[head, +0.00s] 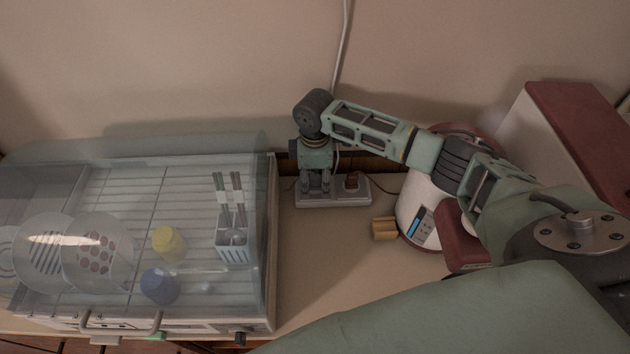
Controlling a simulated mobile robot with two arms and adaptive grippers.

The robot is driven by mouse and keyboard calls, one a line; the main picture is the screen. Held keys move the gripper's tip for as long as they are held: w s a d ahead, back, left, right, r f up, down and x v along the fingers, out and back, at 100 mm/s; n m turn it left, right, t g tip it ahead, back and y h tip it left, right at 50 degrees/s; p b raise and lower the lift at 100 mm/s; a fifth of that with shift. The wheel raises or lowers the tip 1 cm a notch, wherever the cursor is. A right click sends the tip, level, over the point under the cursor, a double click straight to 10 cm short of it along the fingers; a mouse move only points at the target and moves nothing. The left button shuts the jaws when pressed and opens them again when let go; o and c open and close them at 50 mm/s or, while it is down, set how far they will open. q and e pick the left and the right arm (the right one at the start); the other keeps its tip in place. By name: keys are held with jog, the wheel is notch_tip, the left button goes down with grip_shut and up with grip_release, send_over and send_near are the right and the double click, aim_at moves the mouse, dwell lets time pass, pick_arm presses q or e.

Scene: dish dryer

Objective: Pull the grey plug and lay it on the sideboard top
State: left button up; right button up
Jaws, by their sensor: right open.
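My right gripper (316,189) points down over the left part of a light power strip (342,200) on the sideboard top (330,255), near the wall. Its fingers are open, with their tips at the strip. I cannot make out the grey plug; the gripper covers that part of the strip. A grey cord (343,45) hangs down the wall and passes behind my right arm towards the strip. A brown plug (352,182) sits in the strip just right of the gripper, with a dark cord leading right. My left gripper is not in view.
A dish dryer (272,240) with a clear cover, holding plates, cups and a cutlery holder, stands at left. A white and red appliance (415,205) stands right of the strip, with a small yellowish block (384,229) beside it. The sideboard top in front of the strip is clear.

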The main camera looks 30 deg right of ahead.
aim_at(315, 176)
dwell(0.4)
jog(key=shift+p, duration=0.45)
jog(key=shift+p, duration=0.35)
jog(key=shift+c, duration=0.4)
grip_shut()
dwell(0.4)
jog(key=shift+r, duration=0.1)
jog(key=shift+r+p, duration=2.95)
jog(key=shift+p, duration=0.35)
